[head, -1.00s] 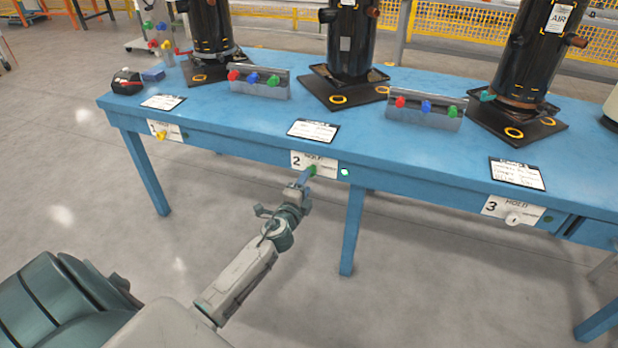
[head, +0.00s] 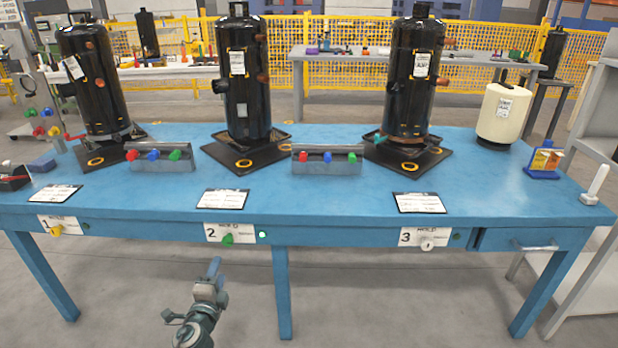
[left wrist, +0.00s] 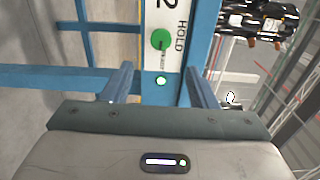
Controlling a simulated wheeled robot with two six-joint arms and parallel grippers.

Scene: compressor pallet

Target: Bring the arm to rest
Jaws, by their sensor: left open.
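My left gripper (head: 214,268) is in front of the blue table's front edge, below the station 2 label (head: 230,232). In the left wrist view its two fingers (left wrist: 158,88) are apart with nothing between them. Ahead of them are the green knob (left wrist: 161,39) on the "2 HOLD" label and a small lit green lamp (left wrist: 161,81). The gripper looks clear of the knob. In the head view the green knob (head: 227,239) sits on the label and the lamp (head: 262,234) glows beside it. My right gripper is not in view.
The blue table (head: 330,205) carries three black compressors (head: 247,80), two racks of coloured knobs (head: 327,160), and a cream tank (head: 503,113). A yellow knob (head: 56,231) marks station 1, a white knob (head: 427,245) station 3. Floor in front is clear.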

